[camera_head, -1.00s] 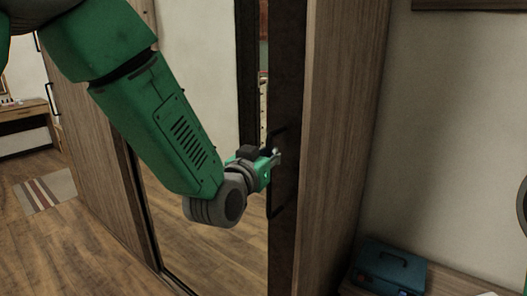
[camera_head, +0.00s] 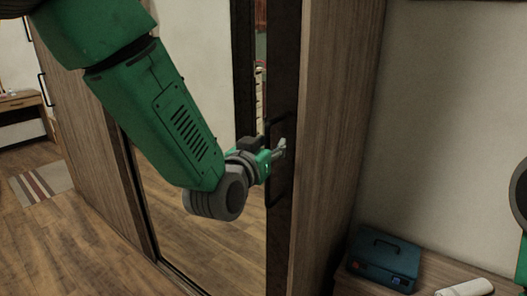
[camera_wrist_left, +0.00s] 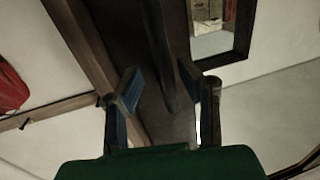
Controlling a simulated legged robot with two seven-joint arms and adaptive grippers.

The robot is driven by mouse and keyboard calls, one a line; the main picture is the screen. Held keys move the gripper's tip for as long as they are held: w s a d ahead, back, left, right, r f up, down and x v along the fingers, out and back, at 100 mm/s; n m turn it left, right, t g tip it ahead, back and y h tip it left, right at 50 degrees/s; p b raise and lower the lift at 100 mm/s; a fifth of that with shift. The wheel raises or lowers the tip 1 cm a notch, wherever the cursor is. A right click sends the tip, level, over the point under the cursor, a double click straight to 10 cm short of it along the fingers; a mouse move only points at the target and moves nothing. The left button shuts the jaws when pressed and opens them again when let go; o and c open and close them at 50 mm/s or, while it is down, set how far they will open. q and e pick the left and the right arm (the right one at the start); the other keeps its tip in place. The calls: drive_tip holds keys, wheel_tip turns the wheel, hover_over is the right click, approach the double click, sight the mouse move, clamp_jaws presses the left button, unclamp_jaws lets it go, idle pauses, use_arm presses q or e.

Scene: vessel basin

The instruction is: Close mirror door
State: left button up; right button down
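The mirror door (camera_head: 195,85) is a tall reflective panel at the left centre of the head view. A dark upright frame (camera_head: 284,60) stands at its right, with a dark bar handle (camera_head: 268,188) on it. My left gripper (camera_head: 281,149) is at the handle's upper half, reaching across the mirror from the left. In the left wrist view my two fingers (camera_wrist_left: 163,97) are spread apart, with the dark handle (camera_wrist_left: 168,55) and frame between and beyond them. I cannot tell whether they touch the handle. My right gripper is out of view.
A wood side panel (camera_head: 335,130) stands right of the dark frame. A blue toolbox (camera_head: 385,262) and a white roll (camera_head: 467,287) lie on a low wooden surface at the lower right. A striped rug (camera_head: 42,183) lies on the floor at the left.

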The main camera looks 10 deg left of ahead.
use_arm(q)
drive_tip(key=s+a, duration=0.2)
drive_tip(key=s, duration=0.9)
drive_tip(key=shift+s, duration=0.3)
drive_tip(key=shift+a, duration=0.1)
drive_tip(key=s+a+f+g+y, duration=0.1)
drive_tip(key=s+a+f+g, duration=0.15)
drive_tip(key=f, duration=0.65)
drive_tip(key=s+a+f+n+g, duration=0.15)
drive_tip(key=s+f+g, duration=0.25)
drive_tip(key=f, duration=0.5)
drive_tip(key=s+a+f+m+g+y, duration=0.1)
drive_tip(key=s+a+f+g, duration=0.2)
drive_tip(key=f, duration=0.7)
drive_tip(key=s+a+f+g, duration=0.3)
drive_tip(key=s+f, duration=0.3)
drive_tip(key=s, duration=0.4)
drive_tip(key=s+a+f+n+g+y, duration=0.1)
drive_tip(key=s+a+f+g, duration=0.3)
drive_tip(key=s+f, duration=0.3)
drive_tip(key=s, duration=0.2)
drive_tip(key=shift+s+f, duration=0.2)
drive_tip(key=shift+s, duration=0.15)
drive_tip(key=shift+w+g, duration=0.15)
drive_tip(key=shift+g, duration=0.1)
